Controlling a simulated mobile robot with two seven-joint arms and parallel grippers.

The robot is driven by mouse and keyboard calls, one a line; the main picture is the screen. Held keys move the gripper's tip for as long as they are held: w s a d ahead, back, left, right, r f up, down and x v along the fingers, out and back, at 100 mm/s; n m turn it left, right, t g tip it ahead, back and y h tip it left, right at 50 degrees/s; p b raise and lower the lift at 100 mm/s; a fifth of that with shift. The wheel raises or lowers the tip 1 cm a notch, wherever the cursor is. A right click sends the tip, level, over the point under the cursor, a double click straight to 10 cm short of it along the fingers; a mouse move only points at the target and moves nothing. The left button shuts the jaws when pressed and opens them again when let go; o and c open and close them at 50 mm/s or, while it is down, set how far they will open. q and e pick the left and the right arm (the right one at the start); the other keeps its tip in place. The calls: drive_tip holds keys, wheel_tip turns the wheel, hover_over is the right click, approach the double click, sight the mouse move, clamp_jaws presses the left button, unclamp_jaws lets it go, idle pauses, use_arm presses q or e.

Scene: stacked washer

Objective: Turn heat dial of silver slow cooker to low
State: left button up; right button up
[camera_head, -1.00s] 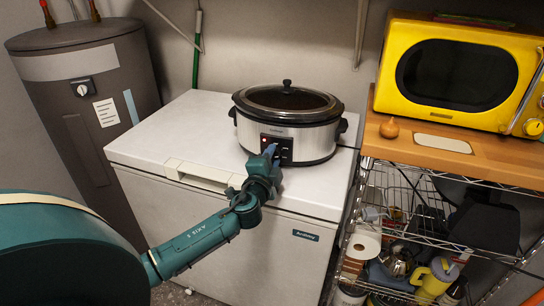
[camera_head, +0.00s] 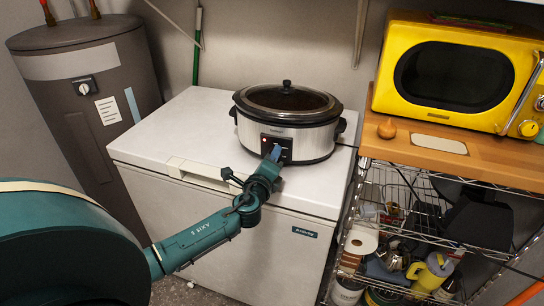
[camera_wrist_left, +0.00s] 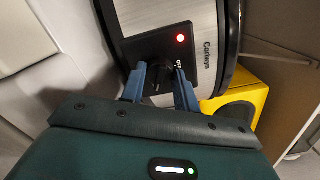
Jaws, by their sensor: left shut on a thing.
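The silver slow cooker (camera_head: 312,142) with a black rim and glass lid stands on a white chest freezer. Its black control panel (camera_head: 276,143) faces me, with a lit red light. The cooker's panel also shows in the left wrist view (camera_wrist_left: 150,45), turned on its side. My left gripper (camera_head: 274,154) is at the panel. In the left wrist view its blue fingers (camera_wrist_left: 159,84) are on either side of the dark heat dial (camera_wrist_left: 157,77), shut on it. The dial's pointer and most of its markings are hidden or too small to read. My right gripper is not in view.
The white freezer top (camera_head: 190,125) is clear left of the cooker. A grey water heater (camera_head: 85,90) stands at the left.

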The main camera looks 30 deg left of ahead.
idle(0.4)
use_arm(q)
drive_tip(key=o, duration=1)
drive_tip(key=b+v, duration=0.1)
drive_tip(key=v, duration=1.2)
drive_tip(key=shift+s, duration=0.1)
